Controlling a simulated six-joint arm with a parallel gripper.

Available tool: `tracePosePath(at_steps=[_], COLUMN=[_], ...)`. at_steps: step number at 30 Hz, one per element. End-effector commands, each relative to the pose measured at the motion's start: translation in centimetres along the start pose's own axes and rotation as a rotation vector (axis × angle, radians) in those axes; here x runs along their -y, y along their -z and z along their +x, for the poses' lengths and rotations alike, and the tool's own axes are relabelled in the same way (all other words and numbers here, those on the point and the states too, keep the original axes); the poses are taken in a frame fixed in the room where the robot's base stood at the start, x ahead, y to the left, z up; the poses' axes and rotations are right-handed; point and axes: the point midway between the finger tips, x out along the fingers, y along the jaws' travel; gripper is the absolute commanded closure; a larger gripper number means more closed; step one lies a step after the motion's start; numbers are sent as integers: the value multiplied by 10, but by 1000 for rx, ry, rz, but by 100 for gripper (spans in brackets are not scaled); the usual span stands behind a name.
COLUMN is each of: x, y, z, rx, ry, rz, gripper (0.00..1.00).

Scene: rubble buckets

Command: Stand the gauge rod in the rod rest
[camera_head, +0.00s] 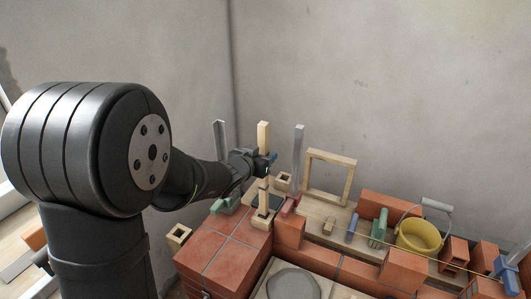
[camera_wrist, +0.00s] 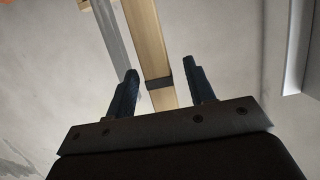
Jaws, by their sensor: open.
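The gauge rod (camera_head: 263,138) is a pale wooden square stick with a dark band. It stands about upright, its lower end at a small wooden block (camera_head: 261,223), which looks like the rod rest. How deep the rod sits in it is hard to tell. My gripper (camera_head: 266,162) is at the rod's middle height, coming from the left. In the wrist view my gripper (camera_wrist: 160,70) is open, with a dark blue finger on each side of the rod (camera_wrist: 148,40) and gaps on both sides. The dark band shows between the fingers.
A grey metal post (camera_head: 219,140) in a green base stands left of the rod, another (camera_head: 298,150) in a red base right. A wooden frame (camera_head: 330,177), yellow bucket (camera_head: 418,238) and bricks (camera_head: 405,272) lie to the right. Free air is above the bench.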

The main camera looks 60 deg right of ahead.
Motion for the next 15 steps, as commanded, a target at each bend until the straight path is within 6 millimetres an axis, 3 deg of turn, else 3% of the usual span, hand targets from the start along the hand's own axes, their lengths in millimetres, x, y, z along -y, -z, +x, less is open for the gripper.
tracePosePath(at_steps=[6,15], x=[0,0], y=[0,0], z=[23,28], rx=[0,0], ry=[-1,0], rz=[0,0], gripper=[51,51])
